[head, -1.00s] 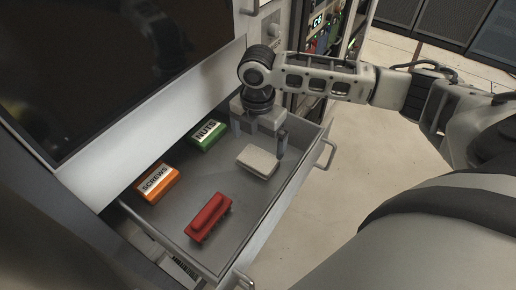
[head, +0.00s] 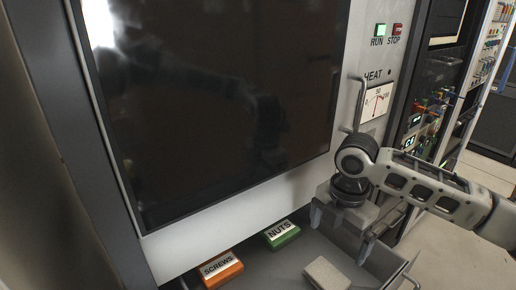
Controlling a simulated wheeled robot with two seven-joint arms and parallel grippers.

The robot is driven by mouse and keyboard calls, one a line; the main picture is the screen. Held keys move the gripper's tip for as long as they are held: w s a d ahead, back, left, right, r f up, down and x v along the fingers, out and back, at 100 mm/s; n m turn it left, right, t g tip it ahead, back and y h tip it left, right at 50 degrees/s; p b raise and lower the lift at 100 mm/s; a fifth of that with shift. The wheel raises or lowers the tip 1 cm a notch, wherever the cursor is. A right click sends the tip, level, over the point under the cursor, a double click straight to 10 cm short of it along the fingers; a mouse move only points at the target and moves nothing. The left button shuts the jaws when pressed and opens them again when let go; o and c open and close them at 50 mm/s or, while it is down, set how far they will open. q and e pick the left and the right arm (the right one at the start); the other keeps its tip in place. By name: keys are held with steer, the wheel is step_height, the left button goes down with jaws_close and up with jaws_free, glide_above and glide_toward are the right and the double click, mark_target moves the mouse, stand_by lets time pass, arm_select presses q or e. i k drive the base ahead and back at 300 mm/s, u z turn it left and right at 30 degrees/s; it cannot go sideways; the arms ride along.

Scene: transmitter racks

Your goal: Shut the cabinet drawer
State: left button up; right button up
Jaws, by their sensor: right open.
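The cabinet drawer (head: 272,268) stands pulled out below the dark cabinet window (head: 215,100), and its front part is cut off by the lower picture edge. Inside it lie an orange SCREWS box (head: 220,270), a green NUTS box (head: 282,235) and a pale block (head: 326,274). My right gripper (head: 340,238) is open, pointing down over the drawer's right back part, with nothing between its fingers. Whether it touches the drawer cannot be told. My left gripper is out of view.
A bent metal handle (head: 357,105) sticks out beside the window, just above my right gripper. A dial (head: 375,100) and RUN (head: 380,30) and STOP (head: 397,29) buttons are to its right. Racks with cables (head: 430,108) stand further right. Bare floor (head: 440,245) shows at the lower right.

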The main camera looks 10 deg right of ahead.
mark_target(384, 269)
steer(key=k, duration=1)
